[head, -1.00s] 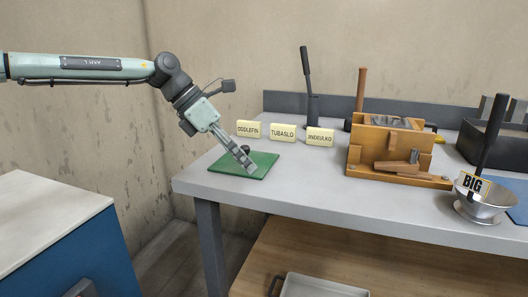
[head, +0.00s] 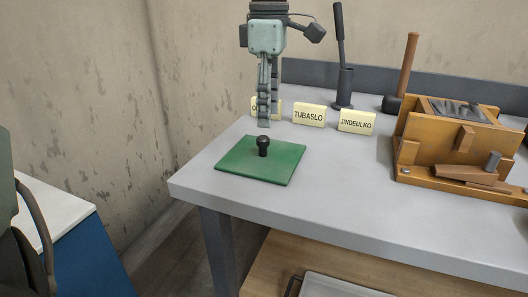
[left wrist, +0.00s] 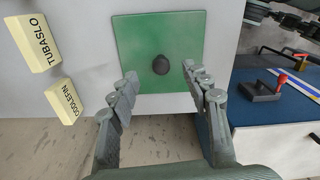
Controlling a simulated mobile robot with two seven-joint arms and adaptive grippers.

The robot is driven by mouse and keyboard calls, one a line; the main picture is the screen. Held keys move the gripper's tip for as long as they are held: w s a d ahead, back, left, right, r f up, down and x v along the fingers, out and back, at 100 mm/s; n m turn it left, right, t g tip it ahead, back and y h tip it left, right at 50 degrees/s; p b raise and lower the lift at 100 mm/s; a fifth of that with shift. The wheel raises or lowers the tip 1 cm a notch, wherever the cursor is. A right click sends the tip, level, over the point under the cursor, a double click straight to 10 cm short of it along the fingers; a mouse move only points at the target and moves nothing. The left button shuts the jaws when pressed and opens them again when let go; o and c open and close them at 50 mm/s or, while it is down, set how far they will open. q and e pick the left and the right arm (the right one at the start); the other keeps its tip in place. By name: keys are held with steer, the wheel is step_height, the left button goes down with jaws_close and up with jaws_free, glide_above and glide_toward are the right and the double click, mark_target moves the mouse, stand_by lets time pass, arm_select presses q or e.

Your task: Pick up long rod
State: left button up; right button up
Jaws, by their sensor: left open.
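A long black rod (head: 340,40) stands upright, slightly tilted, in a dark cylindrical holder (head: 345,88) at the back of the grey table. My left gripper (head: 265,122) points down above a green plate (head: 235,163) and its black knob (head: 263,148), to the left of and nearer than the rod. In the left wrist view, its open fingers (left wrist: 159,74) show on either side of the knob (left wrist: 160,65), with nothing between them. The rod is not in the wrist view.
Cream label blocks TUBASLO (head: 309,115) and JINDEULKO (head: 356,121) stand before the rod; another is partly behind my gripper. A wooden-handled mallet (head: 409,58) and a wooden mould box (head: 430,140) stand to the right. The table front (head: 320,195) is clear.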

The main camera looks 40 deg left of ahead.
mark_target(263, 137)
arm_select(q)
steer(key=f, duration=0.5)
steer(key=a+f, duration=0.1)
steer(key=f, duration=0.1)
steer(key=shift+s+f, duration=0.15)
steer(key=shift+f, duration=0.05)
jaws_close()
